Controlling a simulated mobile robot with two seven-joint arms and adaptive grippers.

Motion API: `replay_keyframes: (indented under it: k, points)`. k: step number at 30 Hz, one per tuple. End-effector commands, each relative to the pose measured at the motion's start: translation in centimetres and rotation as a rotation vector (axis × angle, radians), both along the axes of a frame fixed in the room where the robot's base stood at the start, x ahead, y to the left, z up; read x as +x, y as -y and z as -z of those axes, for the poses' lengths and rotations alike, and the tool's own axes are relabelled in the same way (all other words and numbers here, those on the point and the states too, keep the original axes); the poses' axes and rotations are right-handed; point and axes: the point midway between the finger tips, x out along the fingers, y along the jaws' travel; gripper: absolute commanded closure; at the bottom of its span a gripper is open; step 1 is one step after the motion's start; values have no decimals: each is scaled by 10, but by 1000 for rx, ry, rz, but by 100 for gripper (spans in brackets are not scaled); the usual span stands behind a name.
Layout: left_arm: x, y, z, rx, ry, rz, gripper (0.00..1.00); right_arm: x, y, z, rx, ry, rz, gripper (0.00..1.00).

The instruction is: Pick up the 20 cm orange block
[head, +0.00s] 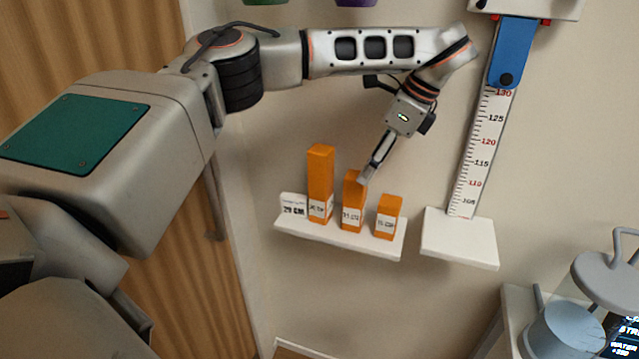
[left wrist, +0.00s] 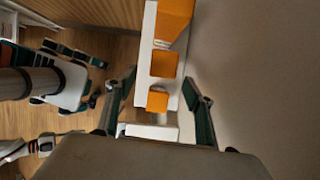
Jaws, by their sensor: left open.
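Three orange blocks stand upright in a row on a small white wall shelf (head: 380,246). The tallest block (head: 320,178) is at the left, a middle one (head: 352,198) is in the centre and the shortest (head: 388,216) is at the right. Their front labels are too small to read surely. My left gripper (head: 366,177) is open and empty, pointing down by the top of the middle block. In the left wrist view, the tallest block (left wrist: 174,20) lies beyond the open fingers (left wrist: 160,78); the middle block (left wrist: 164,63) and shortest block (left wrist: 157,101) show between them. My right gripper is out of view.
A white card (head: 293,205) stands at the shelf's left end. A measuring scale (head: 480,150) with a blue slider (head: 513,50) and a white platform (head: 460,240) is to the right. A wooden door (head: 190,270) is at the left. A grey-blue container (head: 565,330) is at lower right.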

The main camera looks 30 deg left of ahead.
Motion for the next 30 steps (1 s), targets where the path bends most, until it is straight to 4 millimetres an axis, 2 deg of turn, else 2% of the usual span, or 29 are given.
replay_keyframes:
  k: [1,6,12,20,30]
  points:
    - [-2,-12,-1,-1,-1,-3,47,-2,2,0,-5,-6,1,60]
    - [-8,-45,-1,-1,-1,-3,47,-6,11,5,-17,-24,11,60]
    - [-13,-74,-1,-1,0,0,47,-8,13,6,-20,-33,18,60]
    - [-16,-90,0,-1,0,-1,47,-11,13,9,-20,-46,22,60]
    - [-20,-108,42,0,-3,1,47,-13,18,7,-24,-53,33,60]
